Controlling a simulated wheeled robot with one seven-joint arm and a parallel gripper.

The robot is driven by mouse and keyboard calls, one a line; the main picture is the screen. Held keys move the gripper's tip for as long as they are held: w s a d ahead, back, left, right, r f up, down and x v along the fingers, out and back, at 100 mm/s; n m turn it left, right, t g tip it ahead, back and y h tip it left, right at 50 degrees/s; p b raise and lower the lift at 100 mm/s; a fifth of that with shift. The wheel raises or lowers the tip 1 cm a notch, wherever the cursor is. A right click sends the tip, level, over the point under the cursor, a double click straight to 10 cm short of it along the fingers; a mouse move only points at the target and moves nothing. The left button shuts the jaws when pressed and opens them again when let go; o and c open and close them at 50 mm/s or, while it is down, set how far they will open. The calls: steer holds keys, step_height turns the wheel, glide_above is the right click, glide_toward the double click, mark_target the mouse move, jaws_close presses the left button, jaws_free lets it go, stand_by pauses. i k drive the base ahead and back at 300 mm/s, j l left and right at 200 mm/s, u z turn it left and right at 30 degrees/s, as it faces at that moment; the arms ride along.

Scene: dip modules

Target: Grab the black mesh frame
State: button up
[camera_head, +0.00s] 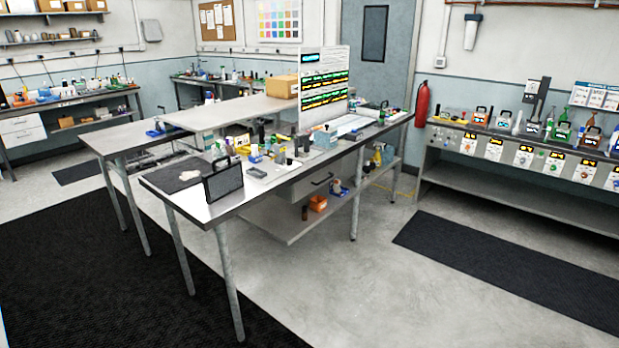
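The black mesh frame (223,182) stands upright near the front corner of the long grey workbench (205,213) in the middle of the room. It is a dark rectangular panel with a small handle on its top edge. Its lower edge rests on the bench top close to the front edge. My gripper is not in view, so its opening cannot be seen.
A dark mat (172,177) and small items lie behind the frame. A side bench (600,165) with several devices stands at right, near a red fire extinguisher (421,104). The floor in front (370,285) is clear; black mats (510,265) lie on it.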

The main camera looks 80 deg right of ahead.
mark_target(218, 184)
steer(key=z, duration=2.25)
steer(key=i+l+u, duration=0.25)
steer(key=i+u, duration=0.15)
steer(key=i, duration=0.15)
steer(key=i+l+u, duration=0.85)
steer(key=i+l, duration=0.15)
steer(key=i+l+u, duration=0.45)
steer(key=l, duration=0.35)
steer(key=k+j, duration=0.05)
steer(key=k, duration=0.05)
